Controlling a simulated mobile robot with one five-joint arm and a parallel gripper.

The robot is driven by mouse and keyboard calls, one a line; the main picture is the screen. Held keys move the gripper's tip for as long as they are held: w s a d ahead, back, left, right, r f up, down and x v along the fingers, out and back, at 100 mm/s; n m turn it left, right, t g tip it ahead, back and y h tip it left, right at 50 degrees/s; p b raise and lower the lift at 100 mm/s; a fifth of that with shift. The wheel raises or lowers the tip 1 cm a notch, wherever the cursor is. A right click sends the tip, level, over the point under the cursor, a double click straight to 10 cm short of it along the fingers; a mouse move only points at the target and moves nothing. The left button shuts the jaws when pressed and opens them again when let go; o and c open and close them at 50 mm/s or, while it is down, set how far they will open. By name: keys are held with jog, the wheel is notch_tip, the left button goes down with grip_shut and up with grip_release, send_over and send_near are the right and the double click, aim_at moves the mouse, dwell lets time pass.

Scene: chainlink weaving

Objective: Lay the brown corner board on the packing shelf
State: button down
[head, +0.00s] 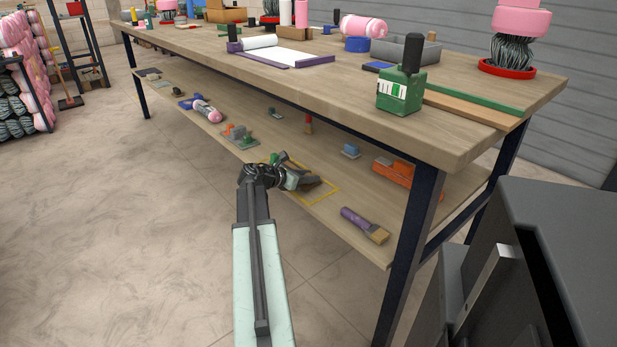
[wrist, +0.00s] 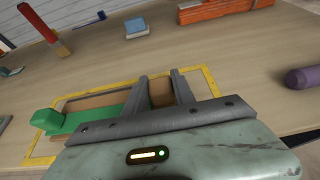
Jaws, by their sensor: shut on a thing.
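My gripper (head: 312,184) is over the lower shelf (head: 335,220) of the long workbench, inside a yellow outline (head: 352,196) on the shelf. In the wrist view its two grey fingers (wrist: 162,90) are shut on a brown piece (wrist: 160,94), which looks like the brown corner board. Brown also shows to the left of the fingers. A green piece (wrist: 90,122) with a raised end lies to the left, partly hidden by my gripper. The yellow outline (wrist: 50,158) surrounds this area. I cannot tell whether the brown piece touches the shelf.
A purple-handled brush (head: 365,225) lies right of the outline. Orange pieces (head: 393,173) and a blue block (head: 350,150) lie farther back. A red-handled tool (wrist: 45,25) is at the back left. The bench top (head: 300,80) overhangs the shelf, and a dark leg (head: 408,255) stands at right.

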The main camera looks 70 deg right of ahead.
jog(key=shift+f+b, duration=0.4)
jog(key=shift+f, duration=0.1)
jog(key=c, duration=1)
grip_release()
jog(key=shift+o, duration=0.2)
jog(key=p+v, duration=0.3)
jog(key=v, duration=0.5)
jog(key=shift+r, duration=0.1)
